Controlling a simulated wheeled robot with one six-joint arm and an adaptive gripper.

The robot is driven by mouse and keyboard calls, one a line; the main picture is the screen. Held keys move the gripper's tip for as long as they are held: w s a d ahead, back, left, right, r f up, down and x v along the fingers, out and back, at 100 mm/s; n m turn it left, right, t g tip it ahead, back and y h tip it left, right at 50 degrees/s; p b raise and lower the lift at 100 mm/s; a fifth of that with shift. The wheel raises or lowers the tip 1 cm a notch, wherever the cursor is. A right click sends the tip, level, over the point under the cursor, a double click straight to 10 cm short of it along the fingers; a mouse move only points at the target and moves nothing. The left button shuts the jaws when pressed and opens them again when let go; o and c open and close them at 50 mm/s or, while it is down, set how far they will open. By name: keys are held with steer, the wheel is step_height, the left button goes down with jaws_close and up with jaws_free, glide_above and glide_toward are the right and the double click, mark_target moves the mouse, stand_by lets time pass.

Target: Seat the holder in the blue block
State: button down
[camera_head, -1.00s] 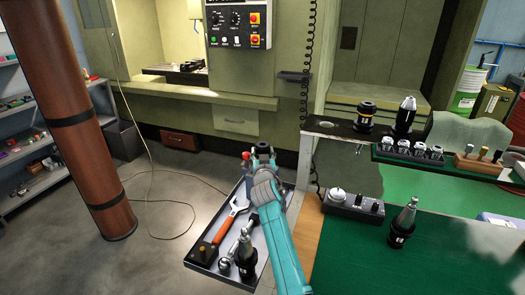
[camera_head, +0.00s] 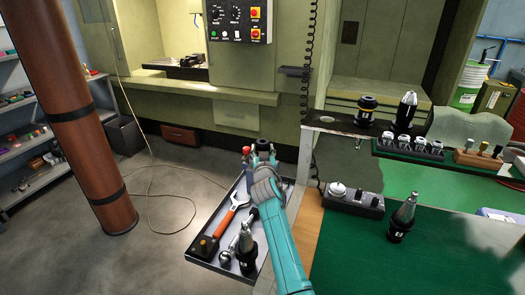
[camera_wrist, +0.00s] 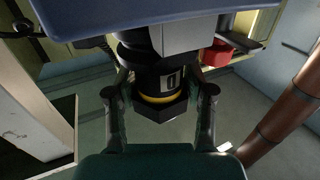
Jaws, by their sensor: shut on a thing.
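My gripper (camera_wrist: 160,112) is shut on a black holder (camera_wrist: 158,82) with a yellow ring and a hex end, one finger on each side of it. In the head view my gripper (camera_head: 263,148) is at the far end of the teal arm, above the far end of the grey tray; the held holder is small and dark there. A blue slab (camera_wrist: 150,14) crosses the top of the wrist view, in front of the holder's upper part. I cannot tell whether it is the blue block, nor whether the holder touches it.
The grey tray (camera_head: 205,250) carries an orange wrench (camera_head: 232,219) and a dark holder (camera_head: 246,250). Another holder (camera_head: 402,219) stands on the green mat (camera_head: 360,262). Two holders (camera_head: 367,108) (camera_head: 408,107) stand on the back shelf. A brown column (camera_head: 88,130) rises at left.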

steer(key=shift+d+f, duration=0.15)
steer(key=shift+f, duration=0.2)
steer(key=c, duration=0.6)
jaws_free()
steer(key=shift+f, duration=0.1)
steer(key=shift+o, duration=1.3)
steer(key=shift+w+r, duration=0.1)
steer(key=shift+r, duration=0.1)
